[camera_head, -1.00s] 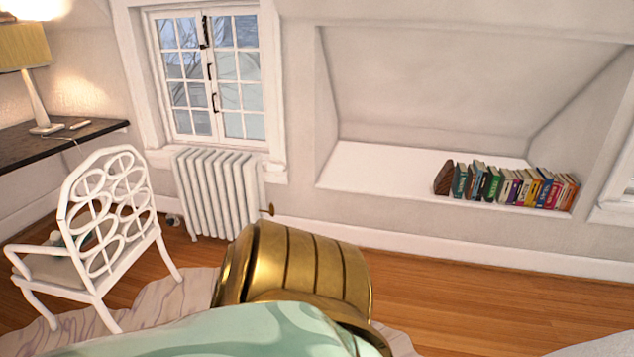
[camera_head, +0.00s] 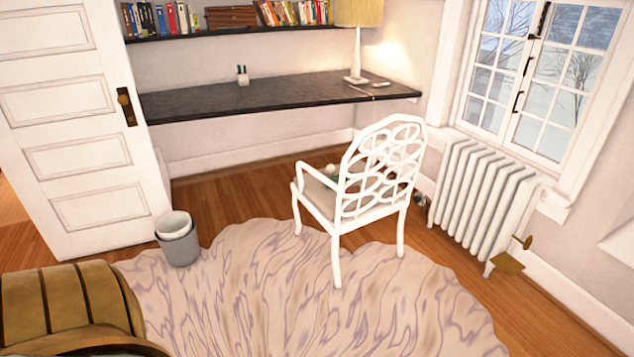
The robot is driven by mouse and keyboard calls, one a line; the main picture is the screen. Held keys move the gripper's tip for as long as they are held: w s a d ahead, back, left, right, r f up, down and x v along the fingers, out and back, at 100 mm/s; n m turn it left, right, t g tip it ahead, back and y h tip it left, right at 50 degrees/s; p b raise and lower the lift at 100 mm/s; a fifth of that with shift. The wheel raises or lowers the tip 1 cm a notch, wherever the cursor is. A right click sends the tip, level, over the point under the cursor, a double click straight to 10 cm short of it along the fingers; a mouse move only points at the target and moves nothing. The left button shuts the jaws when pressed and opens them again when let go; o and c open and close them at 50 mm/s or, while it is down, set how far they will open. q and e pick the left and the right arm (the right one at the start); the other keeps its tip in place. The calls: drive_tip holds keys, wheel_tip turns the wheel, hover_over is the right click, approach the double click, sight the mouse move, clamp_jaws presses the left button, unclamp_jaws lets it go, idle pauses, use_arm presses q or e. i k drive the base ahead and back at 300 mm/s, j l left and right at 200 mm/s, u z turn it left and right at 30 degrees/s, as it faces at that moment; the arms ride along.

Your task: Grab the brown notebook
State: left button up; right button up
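I cannot pick out a brown notebook in the head view. A brown wooden box (camera_head: 231,16) sits among the books on the shelf at the top. The dark desk (camera_head: 200,103) below holds a lamp (camera_head: 356,58), a small pen holder (camera_head: 242,76) and a small light item (camera_head: 381,84) near its right end. Neither of my grippers is in view.
A white chair (camera_head: 381,178) stands on the wavy-edged rug (camera_head: 270,290) before the desk. A grey bin (camera_head: 178,243) is by the white door (camera_head: 75,135) at left. A white radiator (camera_head: 480,205) lines the right wall. Open rug lies in front.

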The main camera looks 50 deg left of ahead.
sight(354, 189)
drive_tip(key=u, duration=1.25)
